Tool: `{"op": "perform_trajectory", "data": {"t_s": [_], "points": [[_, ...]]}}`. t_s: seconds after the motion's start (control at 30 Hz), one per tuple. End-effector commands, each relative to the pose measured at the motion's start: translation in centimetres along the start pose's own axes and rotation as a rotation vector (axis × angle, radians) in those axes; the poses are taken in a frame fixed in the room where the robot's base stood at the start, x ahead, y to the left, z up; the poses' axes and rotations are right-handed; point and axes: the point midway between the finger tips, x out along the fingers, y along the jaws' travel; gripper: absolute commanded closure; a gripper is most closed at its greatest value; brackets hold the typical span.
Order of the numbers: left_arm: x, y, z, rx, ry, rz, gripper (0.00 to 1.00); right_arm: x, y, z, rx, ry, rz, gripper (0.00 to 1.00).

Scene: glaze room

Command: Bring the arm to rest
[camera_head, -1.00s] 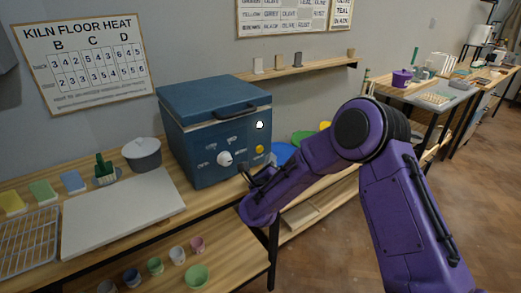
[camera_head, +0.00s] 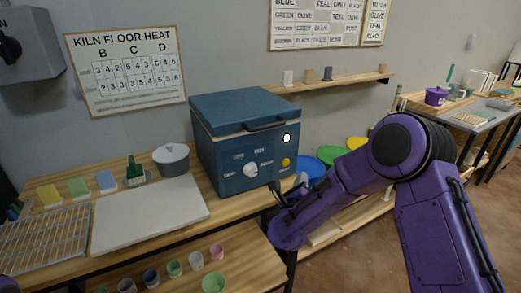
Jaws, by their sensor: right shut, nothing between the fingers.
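My right arm, purple, comes in from the right and is bent at its elbow. My right gripper (camera_head: 287,200) is small and dark in the view, at the front right corner of the blue kiln (camera_head: 240,150). It is shut and empty. I cannot tell whether it touches the kiln or the table edge. The kiln's lid is down, and its front has a white knob, a yellow button and a lit white lamp. My left gripper is not in view.
Several small cups stand on the shelf below. A wall shelf (camera_head: 330,84) is above right. Brown floor (camera_head: 365,262) lies open at the right.

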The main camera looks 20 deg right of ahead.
Motion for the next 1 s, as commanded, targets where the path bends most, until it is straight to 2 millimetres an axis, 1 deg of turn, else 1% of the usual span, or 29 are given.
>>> {"op": "perform_trajectory", "data": {"t_s": [0.13, 0.17, 0.2, 0.27, 0.3, 0.33, 0.37, 0.4, 0.47, 0.5, 0.57, 0.6, 0.67, 0.7, 0.8, 0.9, 1.0], "points": [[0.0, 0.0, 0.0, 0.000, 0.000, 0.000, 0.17, 0.0, 0.0, 0.0, -0.013, 0.000, 0.000, 1.00], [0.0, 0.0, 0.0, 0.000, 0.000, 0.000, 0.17, 0.0, 0.1, 0.0, -0.037, -0.002, 0.004, 1.00], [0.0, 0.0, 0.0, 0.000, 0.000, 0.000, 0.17, 0.0, 0.4, 0.1, -0.099, -0.008, 0.018, 1.00], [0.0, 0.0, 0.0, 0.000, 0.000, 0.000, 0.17, -0.5, 1.5, 0.0, -0.278, -0.028, 0.079, 1.00], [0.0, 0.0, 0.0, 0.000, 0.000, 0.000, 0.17, -1.4, 2.9, -0.6, -0.462, -0.057, 0.151, 1.00], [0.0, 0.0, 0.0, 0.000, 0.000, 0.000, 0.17, -2.7, 4.5, -1.8, -0.637, -0.091, 0.225, 1.00], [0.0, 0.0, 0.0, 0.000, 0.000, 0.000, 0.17, -4.4, 6.4, -3.6, -0.816, -0.130, 0.308, 1.00], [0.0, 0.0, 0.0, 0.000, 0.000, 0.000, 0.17, -6.6, 8.4, -6.0, -1.011, -0.182, 0.406, 1.00], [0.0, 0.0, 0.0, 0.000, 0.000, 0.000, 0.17, -9.9, 10.7, -9.8, -1.256, -0.262, 0.542, 1.00], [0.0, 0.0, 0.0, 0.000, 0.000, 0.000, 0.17, -12.3, 11.9, -12.4, -1.400, -0.321, 0.633, 1.00], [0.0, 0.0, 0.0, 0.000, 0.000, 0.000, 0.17, -16.0, 13.0, -16.4, -1.590, -0.411, 0.767, 1.00], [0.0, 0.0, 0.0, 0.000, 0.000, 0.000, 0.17, -18.5, 13.3, -19.1, -1.700, -0.472, 0.858, 1.00], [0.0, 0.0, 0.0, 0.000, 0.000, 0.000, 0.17, -22.3, 13.3, -23.0, -1.835, -0.561, 0.993, 1.00], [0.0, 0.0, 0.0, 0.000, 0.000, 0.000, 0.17, -24.7, 12.9, -25.3, -1.905, -0.613, 1.077, 1.00], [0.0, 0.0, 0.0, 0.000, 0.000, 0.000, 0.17, -29.4, 11.3, -30.0, -2.002, -0.685, 1.251, 1.00], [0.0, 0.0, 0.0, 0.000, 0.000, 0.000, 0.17, -32.3, 10.0, -33.0, -2.046, -0.706, 1.353, 1.00], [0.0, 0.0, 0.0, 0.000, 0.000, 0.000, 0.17, -33.6, 9.7, -34.1, -2.057, -0.717, 1.394, 1.00]]}}
